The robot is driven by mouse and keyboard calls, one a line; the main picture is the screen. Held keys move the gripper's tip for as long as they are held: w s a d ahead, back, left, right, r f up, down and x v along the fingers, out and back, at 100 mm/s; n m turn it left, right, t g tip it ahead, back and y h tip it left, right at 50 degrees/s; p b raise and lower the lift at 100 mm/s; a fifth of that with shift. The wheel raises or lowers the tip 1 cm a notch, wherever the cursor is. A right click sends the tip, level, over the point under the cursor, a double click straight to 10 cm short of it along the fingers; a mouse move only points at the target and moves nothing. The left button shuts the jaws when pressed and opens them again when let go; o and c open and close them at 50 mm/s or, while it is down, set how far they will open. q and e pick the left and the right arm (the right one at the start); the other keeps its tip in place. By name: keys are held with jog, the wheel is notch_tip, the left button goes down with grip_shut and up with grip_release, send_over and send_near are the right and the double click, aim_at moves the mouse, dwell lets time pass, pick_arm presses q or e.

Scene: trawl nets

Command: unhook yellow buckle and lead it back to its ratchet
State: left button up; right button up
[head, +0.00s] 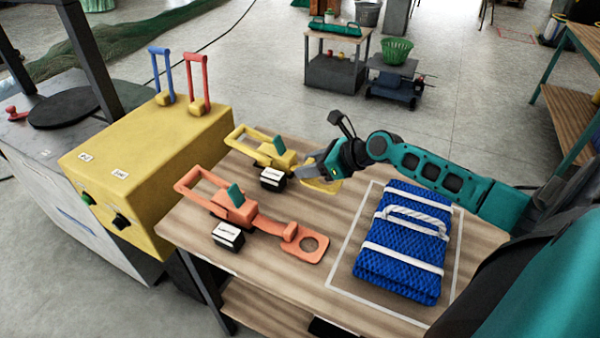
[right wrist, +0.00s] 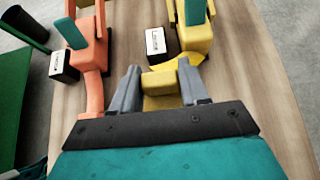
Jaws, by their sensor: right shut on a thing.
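The yellow buckle (right wrist: 163,82) sits between the fingers of my right gripper (right wrist: 160,88), which is shut on it. In the head view the buckle (head: 325,186) shows partly behind my right gripper (head: 312,172). The yellow ratchet (head: 272,152) stands on the wooden table, just left of the gripper; it also shows in the right wrist view (right wrist: 195,35). A yellow strap piece runs from the ratchet towards the buckle. Whether the buckle is hooked on anything cannot be told. My left gripper is not in view.
An orange ratchet (head: 232,205) with its orange buckle (head: 308,246) lies nearer on the table (head: 290,290). A folded blue net (head: 400,245) lies right, inside a white outline. A yellow box (head: 150,150) with blue and red levers stands left.

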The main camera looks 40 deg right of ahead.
aim_at(324, 183)
jog(key=d, duration=0.1)
jog(key=w+d+b, duration=0.1)
jog(key=d, duration=0.1)
jog(key=shift+d+f, duration=0.1)
jog(key=shift+d, duration=0.15)
jog(key=d+b, duration=0.1)
jog(key=b, duration=0.1)
jog(key=f+b, duration=0.1)
jog(key=b, duration=0.2)
jog(key=d+f+b, duration=0.1)
jog(key=b, duration=0.2)
jog(key=shift+w+d+f, duration=0.25)
jog(key=shift+d, duration=0.1)
notch_tip(324, 183, down, 3)
jog(key=shift+r, duration=0.2)
jog(key=shift+f+b, duration=0.3)
jog(key=shift+f, duration=0.75)
jog(key=o, duration=1.2)
